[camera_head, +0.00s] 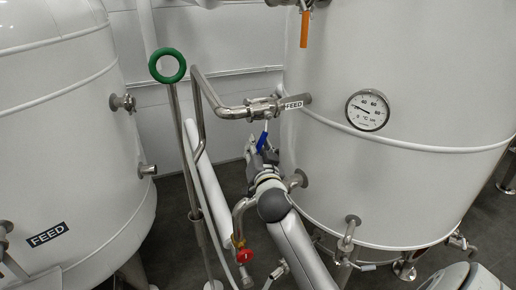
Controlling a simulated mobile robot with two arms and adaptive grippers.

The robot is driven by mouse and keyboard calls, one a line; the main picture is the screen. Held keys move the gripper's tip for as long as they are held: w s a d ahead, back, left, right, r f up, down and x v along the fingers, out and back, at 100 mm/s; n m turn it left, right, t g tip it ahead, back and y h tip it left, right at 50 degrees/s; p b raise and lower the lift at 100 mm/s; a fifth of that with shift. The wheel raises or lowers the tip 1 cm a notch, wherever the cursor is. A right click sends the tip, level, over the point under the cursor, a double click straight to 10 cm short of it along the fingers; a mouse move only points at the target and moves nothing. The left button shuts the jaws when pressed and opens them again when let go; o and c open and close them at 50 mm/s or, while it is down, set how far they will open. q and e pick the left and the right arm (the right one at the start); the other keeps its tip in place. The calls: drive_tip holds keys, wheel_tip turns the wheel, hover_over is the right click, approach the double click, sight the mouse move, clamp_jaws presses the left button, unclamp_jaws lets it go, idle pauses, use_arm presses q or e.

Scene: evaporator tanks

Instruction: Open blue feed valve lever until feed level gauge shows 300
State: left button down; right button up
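The blue feed valve lever (263,139) hangs below the steel valve on the pipe marked FEED (293,105), left of the right-hand tank. My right gripper (261,152) is at the lower part of the blue lever, its arm reaching up from the bottom. The fingers are small and partly hidden by the wrist, so I cannot tell if they are closed on the lever or touching it. A round dial (367,110) on the right tank seems marked in °C; its exact reading is too small to tell. No gauge showing a feed level is recognisable. My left gripper is not in view.
A green ring handle (167,66) tops a steel rod left of the valve. An orange lever (304,29) hangs above. A red knob (245,256) sits low beside my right arm. The left tank (65,150) and right tank (420,190) flank the narrow gap.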

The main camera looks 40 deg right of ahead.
clamp_jaws()
drive_tip(key=shift+s+d+f+n+t+b, duration=0.15)
drive_tip(key=shift+d+n, duration=0.5)
drive_tip(key=shift+n, duration=0.2)
drive_tip(key=shift+s+d+f+n+t+b, duration=0.1)
drive_tip(key=shift+s+d+n+t+b, duration=0.1)
drive_tip(key=shift+d+n, duration=0.6)
drive_tip(key=shift+s+d+f+n+t+b, duration=0.15)
drive_tip(key=shift+d+n, duration=0.4)
drive_tip(key=shift+n, duration=0.4)
drive_tip(key=shift+o, duration=1.2)
unclamp_jaws()
